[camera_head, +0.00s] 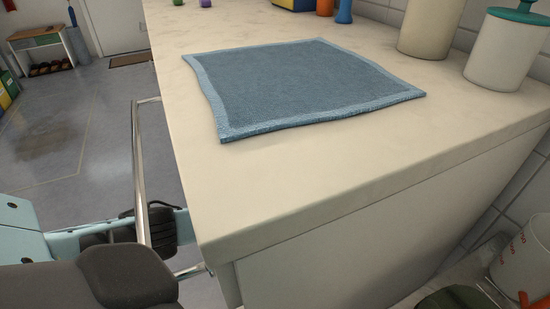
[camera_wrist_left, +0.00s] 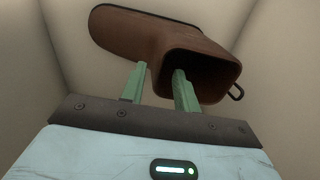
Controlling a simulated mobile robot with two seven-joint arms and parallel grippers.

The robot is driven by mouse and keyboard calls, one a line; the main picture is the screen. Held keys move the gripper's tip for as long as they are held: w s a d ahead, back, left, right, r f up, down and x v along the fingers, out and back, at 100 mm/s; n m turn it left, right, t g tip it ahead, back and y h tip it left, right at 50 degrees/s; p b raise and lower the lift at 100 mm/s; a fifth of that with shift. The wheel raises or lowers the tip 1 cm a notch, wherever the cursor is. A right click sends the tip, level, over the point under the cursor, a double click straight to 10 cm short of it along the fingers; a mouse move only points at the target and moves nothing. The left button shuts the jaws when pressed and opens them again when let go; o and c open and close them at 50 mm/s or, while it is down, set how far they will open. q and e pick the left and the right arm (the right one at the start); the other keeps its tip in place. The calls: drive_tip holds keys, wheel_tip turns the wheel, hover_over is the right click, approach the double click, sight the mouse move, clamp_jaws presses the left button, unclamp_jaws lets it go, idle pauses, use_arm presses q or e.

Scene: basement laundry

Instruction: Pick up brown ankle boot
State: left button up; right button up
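The brown ankle boot (camera_wrist_left: 150,38) shows in the left wrist view, at the top centre. Its toe points left, its dark sole edge is uppermost, and its opening faces toward my gripper, with a small loop at the right. My left gripper (camera_wrist_left: 159,70) has two green fingers standing apart at the boot. The left finger is by the outside of the shaft; the right finger overlaps the opening. Whether they touch the boot is unclear. The boot and both gripper fingertips are not visible in the head view. My right gripper is in neither view.
Beige walls (camera_wrist_left: 278,75) surround the boot closely. In the head view, a pale countertop (camera_head: 300,165) carries a blue mat (camera_head: 300,85) and canisters (camera_head: 508,50) at the right. A metal rail (camera_head: 137,165) stands beside the counter's left edge. Floor (camera_head: 95,120) at the left is mostly clear.

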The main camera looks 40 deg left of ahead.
use_arm(q)
wheel_tip(320, 180, down, 3)
drive_tip(key=shift+d+f+b, duration=0.1)
drive_tip(key=shift+f+b, duration=0.1)
drive_tip(key=shift+b, duration=0.45)
drive_tip(key=shift+r, duration=0.1)
clamp_jaws()
idle(0.8)
